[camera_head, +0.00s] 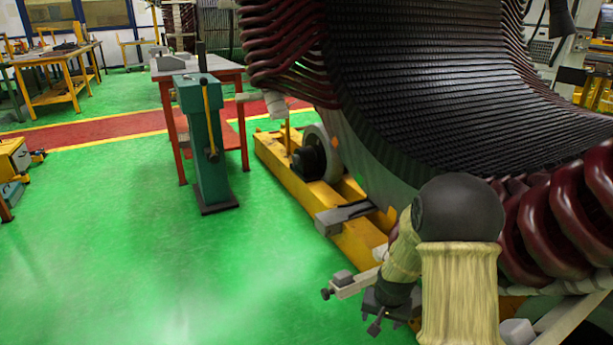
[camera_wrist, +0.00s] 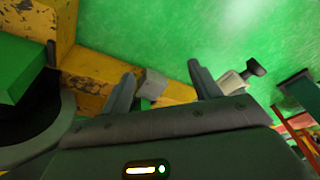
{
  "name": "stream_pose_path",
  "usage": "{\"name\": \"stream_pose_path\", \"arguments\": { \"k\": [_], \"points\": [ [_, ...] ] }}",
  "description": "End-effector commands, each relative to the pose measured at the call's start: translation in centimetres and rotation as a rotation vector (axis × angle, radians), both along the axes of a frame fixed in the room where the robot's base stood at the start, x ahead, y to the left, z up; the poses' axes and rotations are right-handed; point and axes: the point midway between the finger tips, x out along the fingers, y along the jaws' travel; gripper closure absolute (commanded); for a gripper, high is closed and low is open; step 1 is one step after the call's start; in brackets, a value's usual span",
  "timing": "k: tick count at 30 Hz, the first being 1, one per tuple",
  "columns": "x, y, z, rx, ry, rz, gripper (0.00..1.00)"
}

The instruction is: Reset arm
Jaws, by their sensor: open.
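My arm comes in at the lower right of the head view, with a dark round joint and pale yellow covered links. My gripper (camera_wrist: 160,78) shows in the wrist view with its two grey fingers spread apart and nothing held between them. In the head view the dark gripper end (camera_head: 388,305) is low beside the stator's yellow base, partly hidden by my arm. Beyond the fingers, the wrist view shows a grey block (camera_wrist: 152,87) by a worn yellow beam (camera_wrist: 95,92). I cannot tell the exact gap between them.
The large stator (camera_head: 430,90) with dark red coils fills the right side. Its yellow base (camera_head: 345,235) carries a wheel (camera_head: 320,153) and a grey bracket (camera_head: 342,217). A green post (camera_head: 207,140) stands before a red-legged table (camera_head: 165,75).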

Motion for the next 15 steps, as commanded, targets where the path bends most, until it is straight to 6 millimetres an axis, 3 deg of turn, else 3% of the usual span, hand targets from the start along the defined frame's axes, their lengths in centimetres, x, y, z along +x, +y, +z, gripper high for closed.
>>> {"name": "stream_pose_path", "arguments": {
  "k": [1,6,9,15],
  "points": [
    [-1.2,0.4,2.5,-0.005,-0.004,0.026,0.38],
    [-5.4,1.5,8.0,-0.021,0.001,0.115,0.38],
    [-8.1,2.1,10.7,-0.03,0.004,0.169,0.38],
    [-12.5,3.0,14.0,-0.044,0.009,0.251,0.38]
  ]
}}
